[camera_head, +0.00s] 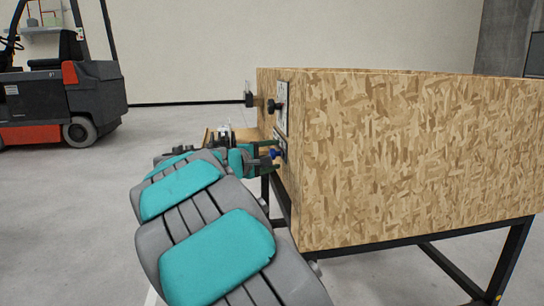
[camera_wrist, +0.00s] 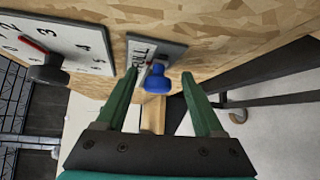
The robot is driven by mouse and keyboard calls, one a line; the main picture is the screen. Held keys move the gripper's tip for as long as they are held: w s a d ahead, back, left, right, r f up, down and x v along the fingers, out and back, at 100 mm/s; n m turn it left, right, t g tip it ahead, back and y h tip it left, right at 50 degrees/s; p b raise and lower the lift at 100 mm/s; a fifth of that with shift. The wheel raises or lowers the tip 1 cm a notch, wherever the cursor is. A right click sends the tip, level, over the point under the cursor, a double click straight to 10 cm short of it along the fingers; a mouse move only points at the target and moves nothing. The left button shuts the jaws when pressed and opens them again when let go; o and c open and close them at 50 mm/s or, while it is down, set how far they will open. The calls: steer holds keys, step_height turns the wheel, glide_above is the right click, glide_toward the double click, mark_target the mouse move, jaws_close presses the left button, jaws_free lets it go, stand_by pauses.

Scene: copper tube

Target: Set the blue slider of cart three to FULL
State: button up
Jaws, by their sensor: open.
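The blue slider knob (camera_wrist: 156,82) sits on a small grey-framed plate (camera_wrist: 160,50) on the wooden wall of a cart (camera_head: 410,160). Part of a word ending in "ULL" shows on the plate beside the knob. The blue knob also shows small in the head view (camera_head: 274,153). My gripper (camera_wrist: 161,76) is open, with one green finger on each side of the knob. Gaps show between the fingers and the knob; I cannot tell how deep the knob sits between them. The cart's number does not show.
A white numbered dial plate (camera_wrist: 50,45) with a black knob (camera_wrist: 48,72) and red pointer is beside the slider plate. The cart's black leg frame (camera_head: 480,280) stands below. A forklift (camera_head: 70,95) stands at the back left, with open floor between.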

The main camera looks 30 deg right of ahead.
steer(key=v, duration=0.7)
steer(key=shift+s+a, duration=0.2)
steer(key=shift+a, duration=0.15)
